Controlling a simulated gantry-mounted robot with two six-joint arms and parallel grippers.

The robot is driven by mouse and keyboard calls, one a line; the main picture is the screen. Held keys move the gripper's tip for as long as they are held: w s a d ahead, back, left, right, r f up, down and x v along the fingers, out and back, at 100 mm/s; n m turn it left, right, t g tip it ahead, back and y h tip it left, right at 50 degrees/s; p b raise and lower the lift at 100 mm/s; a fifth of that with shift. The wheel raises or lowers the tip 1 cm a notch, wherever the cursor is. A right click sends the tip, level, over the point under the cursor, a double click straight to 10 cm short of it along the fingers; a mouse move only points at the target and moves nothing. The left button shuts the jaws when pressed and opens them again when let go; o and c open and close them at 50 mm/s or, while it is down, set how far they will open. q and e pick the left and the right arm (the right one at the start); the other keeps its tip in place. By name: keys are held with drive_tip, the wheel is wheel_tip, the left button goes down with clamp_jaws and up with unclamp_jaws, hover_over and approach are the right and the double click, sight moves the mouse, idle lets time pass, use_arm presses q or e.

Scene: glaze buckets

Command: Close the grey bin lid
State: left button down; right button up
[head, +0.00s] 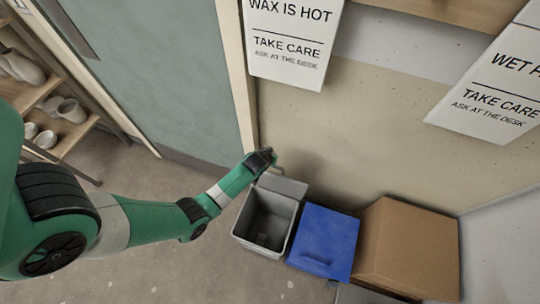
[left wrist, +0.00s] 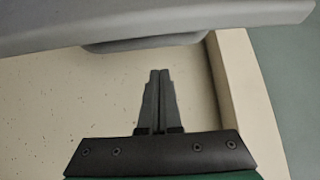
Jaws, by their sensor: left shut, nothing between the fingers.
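The grey bin (head: 240,237) stands on the floor by the wall, its top open and its inside visible. Its grey lid (head: 284,185) is raised at the back of the bin, on the wall side. In the left wrist view the lid (left wrist: 170,19) crosses the top of the picture, with a lip below its edge. My left gripper (head: 273,168) is at the lid's upper left edge, near the wall. Its fingers (left wrist: 159,74) are shut and empty, just short of the lid in the wrist picture; I cannot tell whether they touch it. My right gripper is not in view.
A blue bin (head: 325,240) with its lid down stands right of the grey bin, and a cardboard box (head: 410,245) is beyond it. A door frame (head: 238,80) is close to my left gripper. Shelves with pots (head: 70,110) stand at left. The floor in front is clear.

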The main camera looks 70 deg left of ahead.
use_arm(q)
drive_tip(key=shift+s+d+f, duration=0.2)
drive_tip(key=shift+s+d, duration=0.3)
drive_tip(key=shift+s+d+f, duration=0.15)
drive_tip(key=shift+s+d, duration=0.3)
drive_tip(key=shift+d, duration=0.05)
